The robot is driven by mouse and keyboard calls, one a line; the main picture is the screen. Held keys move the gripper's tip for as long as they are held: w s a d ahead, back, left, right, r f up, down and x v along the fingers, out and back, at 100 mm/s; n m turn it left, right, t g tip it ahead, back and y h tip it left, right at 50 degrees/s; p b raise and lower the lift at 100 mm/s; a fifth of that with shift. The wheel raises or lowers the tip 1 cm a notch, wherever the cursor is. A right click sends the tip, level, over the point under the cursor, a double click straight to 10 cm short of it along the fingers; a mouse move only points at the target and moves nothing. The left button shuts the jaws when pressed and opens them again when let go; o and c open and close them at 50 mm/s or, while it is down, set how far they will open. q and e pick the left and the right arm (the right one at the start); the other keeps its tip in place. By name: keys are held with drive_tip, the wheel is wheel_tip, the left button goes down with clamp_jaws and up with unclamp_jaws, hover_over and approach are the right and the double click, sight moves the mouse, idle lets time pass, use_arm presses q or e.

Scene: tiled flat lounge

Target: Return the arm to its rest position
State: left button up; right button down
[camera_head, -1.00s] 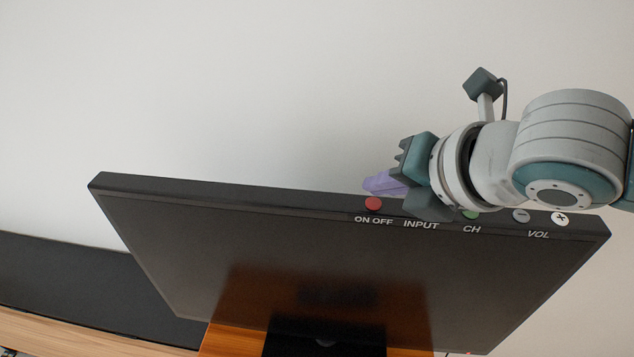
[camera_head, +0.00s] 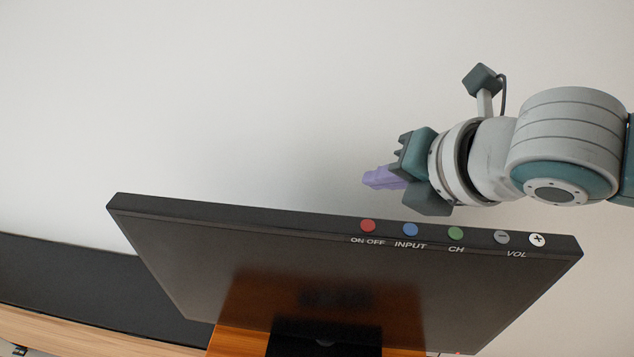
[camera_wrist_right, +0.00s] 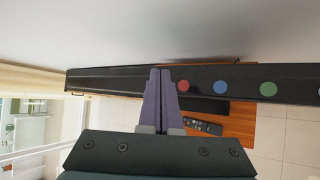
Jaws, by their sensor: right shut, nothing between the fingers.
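My right gripper (camera_head: 381,178) is shut and empty, its purple fingers together. In the head view it is above and behind the top edge of the television (camera_head: 260,270), clear of the buttons. In the right wrist view the shut fingers (camera_wrist_right: 159,98) point at the television's top edge (camera_wrist_right: 110,80). The red on/off button (camera_head: 368,226) lies just below the fingertips in the head view, with the blue input button (camera_head: 410,229) and green channel button (camera_head: 456,233) to its right. My left gripper is not in view.
The television stands on a wooden cabinet (camera_head: 235,341). A dark panel (camera_head: 80,290) lies to its left. A remote control (camera_wrist_right: 203,127) shows below the television in the right wrist view. The pale wall (camera_head: 200,90) is behind, with free room above the television.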

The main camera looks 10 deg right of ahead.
idle(0.3)
drive_tip(key=s+a+m+g, duration=0.1)
drive_tip(key=s+a+m, duration=0.5)
drive_tip(key=s+m, duration=0.45)
drive_tip(key=s+d+m+g+h, duration=0.3)
drive_tip(key=s+d+m, duration=0.8)
drive_tip(key=m, duration=0.7)
drive_tip(key=s+g, duration=0.1)
drive_tip(key=s, duration=0.2)
drive_tip(key=shift+s+d+r, duration=0.15)
drive_tip(key=shift+r, duration=0.15)
drive_tip(key=shift+m, duration=0.25)
